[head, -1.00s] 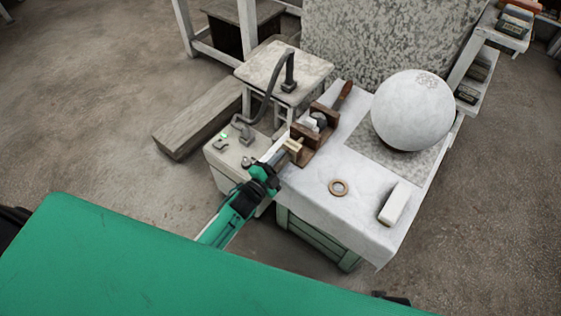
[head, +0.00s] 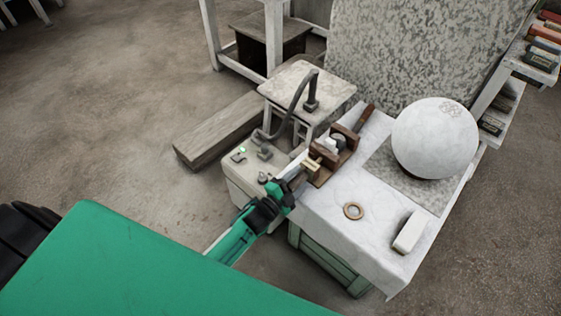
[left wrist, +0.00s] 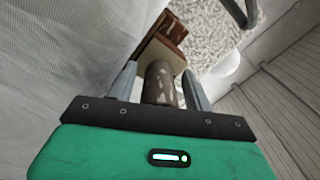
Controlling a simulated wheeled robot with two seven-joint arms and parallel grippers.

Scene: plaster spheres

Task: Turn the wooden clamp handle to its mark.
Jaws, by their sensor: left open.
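The wooden clamp (head: 322,176) stands at the left edge of the white-covered table, with dark brown blocks and a pale plate (head: 311,167) facing my left gripper (head: 292,177). In the left wrist view, a mottled brown round handle (left wrist: 160,84) lies between the two fingers of my left gripper (left wrist: 160,88). The fingers are open, one on each side of the handle; I cannot tell whether either touches it. The pale plate (left wrist: 162,50) shows behind the handle. I cannot make out the mark. My right gripper is not in view.
A large white sphere (head: 435,138) rests on a grey mat at the table's back right. A grey box (head: 245,170) with knobs and a small stool (head: 308,80) stand close by on the left.

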